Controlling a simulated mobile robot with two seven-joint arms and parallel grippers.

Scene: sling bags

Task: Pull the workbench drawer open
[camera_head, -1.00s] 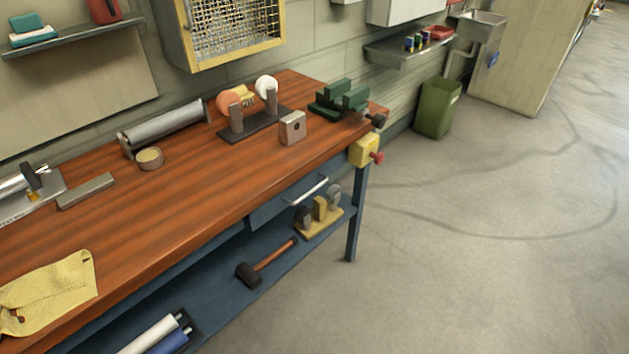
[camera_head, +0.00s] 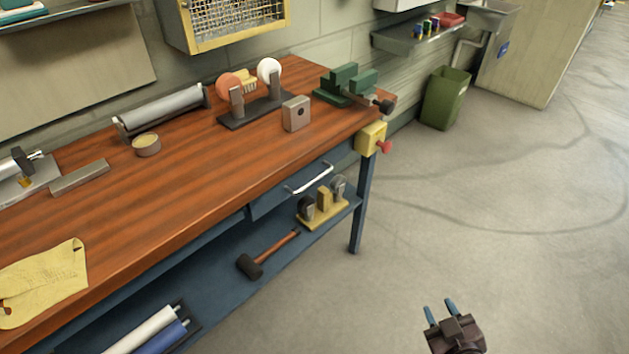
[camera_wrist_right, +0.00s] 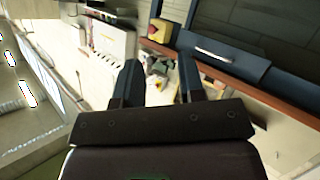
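The workbench drawer (camera_head: 275,200) is a blue front under the right part of the wooden bench top, with a pale bar handle (camera_head: 312,180). It looks shut. In the right wrist view the drawer front (camera_wrist_right: 240,62) and its handle (camera_wrist_right: 212,54) show at the upper right. My right gripper (camera_head: 440,308) is low at the bottom right of the head view, over the floor, well apart from the drawer. Its two fingers (camera_wrist_right: 162,85) stand apart with nothing between them. My left gripper is not in view.
A hammer (camera_head: 265,255) lies on the lower shelf. The floor (camera_head: 480,220) to the right is clear.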

